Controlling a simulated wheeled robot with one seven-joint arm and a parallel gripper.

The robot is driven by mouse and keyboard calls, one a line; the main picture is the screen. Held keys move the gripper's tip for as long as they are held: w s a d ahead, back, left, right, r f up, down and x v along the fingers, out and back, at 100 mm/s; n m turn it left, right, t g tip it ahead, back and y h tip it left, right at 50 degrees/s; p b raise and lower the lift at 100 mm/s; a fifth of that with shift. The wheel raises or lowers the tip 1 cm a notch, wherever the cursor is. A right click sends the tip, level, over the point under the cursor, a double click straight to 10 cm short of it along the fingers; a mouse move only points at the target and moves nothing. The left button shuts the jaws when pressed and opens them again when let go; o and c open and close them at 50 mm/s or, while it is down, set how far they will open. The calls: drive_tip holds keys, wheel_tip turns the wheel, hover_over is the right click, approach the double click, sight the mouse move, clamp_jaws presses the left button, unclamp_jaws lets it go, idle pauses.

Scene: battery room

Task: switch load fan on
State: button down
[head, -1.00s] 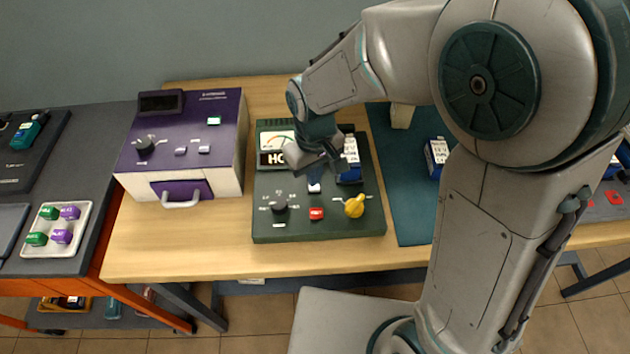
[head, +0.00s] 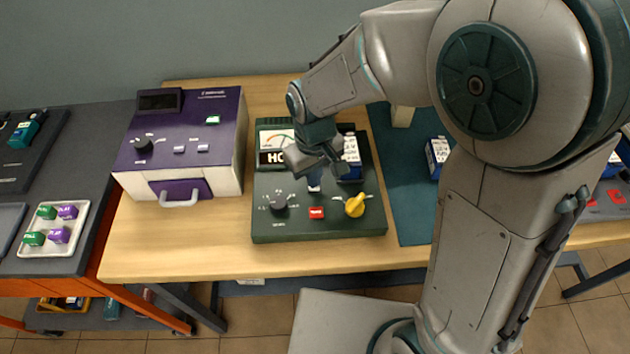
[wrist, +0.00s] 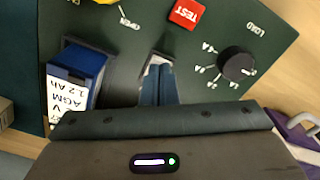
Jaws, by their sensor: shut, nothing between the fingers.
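The dark green tester (head: 290,233) lies on the wooden table. A small light-coloured switch (head: 315,188) sits in its upper middle, behind the red TEST button (head: 316,213); its label is not readable. It also shows in the wrist view (wrist: 158,60), in a dark recess. My gripper (head: 315,178) is shut and empty, pointing down over that switch. In the wrist view its fingertips (wrist: 157,72) are at the switch and partly cover it; I cannot tell whether they touch, or which way the switch is set.
A black LOAD knob (wrist: 236,64) is right of the switch in the wrist view. The yellow knob (head: 355,206) and a blue AGM battery (wrist: 80,82) are close by. A purple-topped box (head: 224,110) stands left on the table. The table front is clear.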

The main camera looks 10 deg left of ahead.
drive_tip(key=shift+f+b, duration=0.3)
drive_tip(key=shift+f, duration=0.15)
drive_tip(key=shift+r, duration=0.15)
drive_tip(key=shift+r+p, duration=2.7)
drive_tip(key=shift+r, duration=0.75)
drive_tip(key=s+d+r+m+t, duration=0.1)
drive_tip(key=s+d+r+m, duration=0.1)
drive_tip(key=d, duration=0.5)
drive_tip(key=s+d+r+m+t, duration=0.1)
drive_tip(key=s+d+r+m, duration=0.2)
drive_tip(key=d, duration=0.5)
drive_tip(key=s+d+r+m+t, duration=0.1)
drive_tip(key=s+d+r+m, duration=0.2)
drive_tip(key=d+r, duration=0.2)
drive_tip(key=d, duration=0.2)
drive_tip(key=shift+d+m, duration=0.3)
drive_tip(key=shift+d, duration=0.1)
